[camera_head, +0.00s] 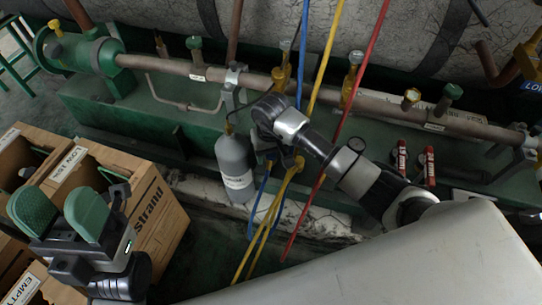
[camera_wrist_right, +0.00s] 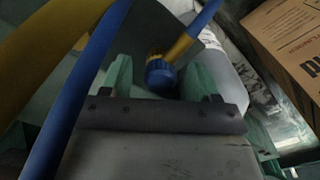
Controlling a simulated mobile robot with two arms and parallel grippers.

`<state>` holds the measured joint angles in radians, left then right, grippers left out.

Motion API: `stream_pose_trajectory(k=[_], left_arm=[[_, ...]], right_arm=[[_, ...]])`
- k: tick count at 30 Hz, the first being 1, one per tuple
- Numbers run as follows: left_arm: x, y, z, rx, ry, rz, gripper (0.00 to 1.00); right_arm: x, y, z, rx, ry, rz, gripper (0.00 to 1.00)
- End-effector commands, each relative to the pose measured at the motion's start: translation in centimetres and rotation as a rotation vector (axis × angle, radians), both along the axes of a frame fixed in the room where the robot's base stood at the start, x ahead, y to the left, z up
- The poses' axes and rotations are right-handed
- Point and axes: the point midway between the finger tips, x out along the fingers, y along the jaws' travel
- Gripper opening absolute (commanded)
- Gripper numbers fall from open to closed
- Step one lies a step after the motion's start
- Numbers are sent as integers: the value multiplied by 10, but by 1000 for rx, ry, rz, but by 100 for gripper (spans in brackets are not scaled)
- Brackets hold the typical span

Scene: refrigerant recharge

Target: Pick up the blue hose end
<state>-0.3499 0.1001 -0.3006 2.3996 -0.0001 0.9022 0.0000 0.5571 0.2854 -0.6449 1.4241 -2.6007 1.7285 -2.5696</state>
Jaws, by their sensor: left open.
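The blue hose end (camera_wrist_right: 161,73) shows in the right wrist view as a blue knob with a yellow-brown collar and blue hose behind it. My right gripper (camera_wrist_right: 160,78) is open, with a green finger on each side of the hose end. A gap shows at the left; at the right the finger is close, and contact cannot be told. In the head view the blue hose (camera_head: 301,48) hangs from the top, passing by my right wrist; its end cannot be made out there. My left gripper (camera_head: 62,214) is open and empty over the boxes.
A yellow hose (camera_head: 329,55) and a red hose (camera_head: 368,52) run beside the blue one. Cardboard boxes (camera_head: 158,212) stand at left. A pipe with valves (camera_head: 255,80) crosses behind. Two red-handled items (camera_head: 429,166) are at right.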

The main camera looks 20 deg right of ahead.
Motion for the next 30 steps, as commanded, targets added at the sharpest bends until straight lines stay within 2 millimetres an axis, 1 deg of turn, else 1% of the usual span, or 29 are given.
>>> stream_pose_trajectory(k=[1,10,20,22,26,30], left_arm=[[0,0,0,0,0,0,57],[0,0,0,1,2,0,57],[1,0,1,2,8,0,57],[3,-1,2,7,22,0,57],[14,-2,4,33,103,8,57],[30,-6,2,72,222,14,57]], right_arm=[[0,0,0,0,0,0,55],[0,0,0,0,0,0,9],[1,0,4,0,-1,1,8],[1,0,8,0,-2,1,8],[1,-1,20,-1,-3,0,8],[1,0,38,0,-4,1,8]])
